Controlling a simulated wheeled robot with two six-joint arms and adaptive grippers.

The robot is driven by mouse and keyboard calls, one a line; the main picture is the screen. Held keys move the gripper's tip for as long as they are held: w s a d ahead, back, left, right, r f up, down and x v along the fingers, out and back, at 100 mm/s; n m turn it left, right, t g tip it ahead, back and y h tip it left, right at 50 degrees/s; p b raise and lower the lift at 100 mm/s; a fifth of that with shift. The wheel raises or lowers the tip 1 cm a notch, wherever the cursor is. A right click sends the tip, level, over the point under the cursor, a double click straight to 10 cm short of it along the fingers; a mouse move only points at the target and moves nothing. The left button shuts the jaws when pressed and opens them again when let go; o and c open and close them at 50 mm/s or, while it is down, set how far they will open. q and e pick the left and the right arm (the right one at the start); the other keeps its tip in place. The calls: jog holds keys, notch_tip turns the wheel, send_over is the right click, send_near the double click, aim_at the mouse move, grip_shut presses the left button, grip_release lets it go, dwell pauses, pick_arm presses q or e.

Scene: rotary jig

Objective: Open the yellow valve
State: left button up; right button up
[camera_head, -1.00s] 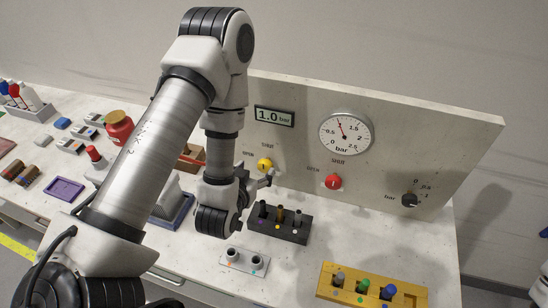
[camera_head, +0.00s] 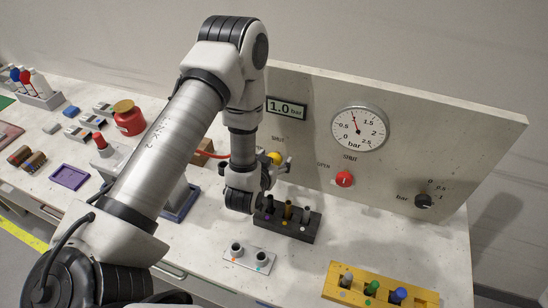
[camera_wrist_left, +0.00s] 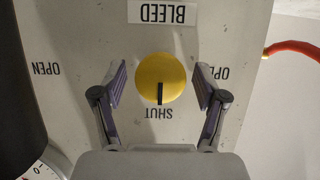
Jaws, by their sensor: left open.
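The yellow valve (camera_wrist_left: 161,78) is a round knob on the upright panel, and in the left wrist view its black mark points at the label SHUT. The labels read upside down, with OPEN on both sides and BLEED at the top. My left gripper (camera_wrist_left: 160,88) is open, with one finger on each side of the knob and a gap to it on both sides. In the head view the yellow valve (camera_head: 274,158) shows partly behind my left gripper (camera_head: 284,164). My right gripper is not in view.
The panel (camera_head: 430,120) also carries a red valve (camera_head: 344,179), a dial gauge (camera_head: 359,129), a display (camera_head: 287,108) reading 1.0 bar and a black knob (camera_head: 423,201). A dark holder (camera_head: 296,230) with several pegs stands below my left gripper.

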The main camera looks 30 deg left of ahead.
pick_arm(q)
jog(key=c, duration=1.2)
jog(key=shift+o, duration=0.2)
jog(key=shift+f, duration=0.1)
jog(key=shift+a+f+n+h+b, duration=0.1)
jog(key=shift+n+h+b, duration=0.5)
jog(key=shift+n+b, duration=0.45)
jog(key=n+t+h+b, duration=0.1)
jog(key=n+b, duration=0.1)
jog(key=b, duration=0.1)
jog(key=shift+f, duration=0.1)
jog(key=n+t+h+b, duration=0.1)
jog(key=n+b, duration=0.1)
jog(key=b, duration=0.1)
jog(key=n+t+h+b, duration=0.1)
jog(key=n+b, duration=0.2)
jog(key=b, duration=0.1)
jog(key=n+t+h+b, duration=0.1)
jog(key=n+b, duration=0.1)
jog(key=b, duration=0.2)
jog(key=shift+a+f+n, duration=0.1)
jog(key=shift+f+n, duration=0.15)
jog(key=shift+r+n+t+h+b, duration=0.2)
jog(key=shift+n+t+h+b, duration=0.15)
jog(key=shift+n+b, duration=0.9)
jog(key=shift+s, duration=0.1)
